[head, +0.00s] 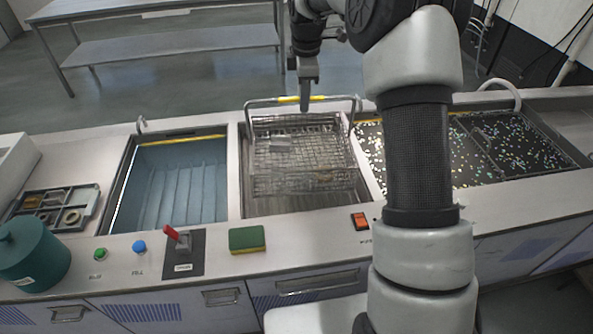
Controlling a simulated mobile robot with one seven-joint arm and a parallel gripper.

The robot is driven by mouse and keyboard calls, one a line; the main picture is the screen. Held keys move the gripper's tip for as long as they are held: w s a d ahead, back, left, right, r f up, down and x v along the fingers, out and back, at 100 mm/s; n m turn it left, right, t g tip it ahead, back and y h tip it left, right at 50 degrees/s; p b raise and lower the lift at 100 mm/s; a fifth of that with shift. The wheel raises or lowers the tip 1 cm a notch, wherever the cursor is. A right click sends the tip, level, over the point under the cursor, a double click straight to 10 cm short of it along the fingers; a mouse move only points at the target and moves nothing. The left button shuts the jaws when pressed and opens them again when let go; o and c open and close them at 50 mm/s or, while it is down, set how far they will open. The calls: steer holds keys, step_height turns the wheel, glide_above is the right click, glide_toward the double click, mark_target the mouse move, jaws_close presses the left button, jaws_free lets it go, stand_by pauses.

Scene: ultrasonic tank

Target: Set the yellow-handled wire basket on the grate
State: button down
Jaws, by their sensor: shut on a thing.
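The wire basket (303,182) has a yellow grip (317,98) on its raised metal handle. It is over the middle bay of the counter, and a small grey metal piece (280,142) shows inside its mesh. My gripper (304,104) comes down from above and is shut on the yellow grip. The grate (295,205) seems to be the ribbed metal surface in the middle bay, mostly hidden behind the basket. I cannot tell whether the basket touches it or hangs just above.
Left is a blue ribbed tank (180,185); right is a tank full of bright specks (385,150), partly behind my arm. In front are a red lever (177,237), a green-yellow sponge (247,239) and an orange switch (359,220). A parts tray (62,208) and teal canister (30,258) stand left.

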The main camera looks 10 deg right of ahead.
steer(key=shift+w+n, duration=0.25)
steer(key=shift+n, duration=0.05)
step_height(320, 180, down, 10)
steer(key=shift+r+p, duration=0.15)
steer(key=shift+p, duration=0.15)
steer(key=c, duration=1.9)
jaws_free()
steer(key=shift+o, duration=0.4)
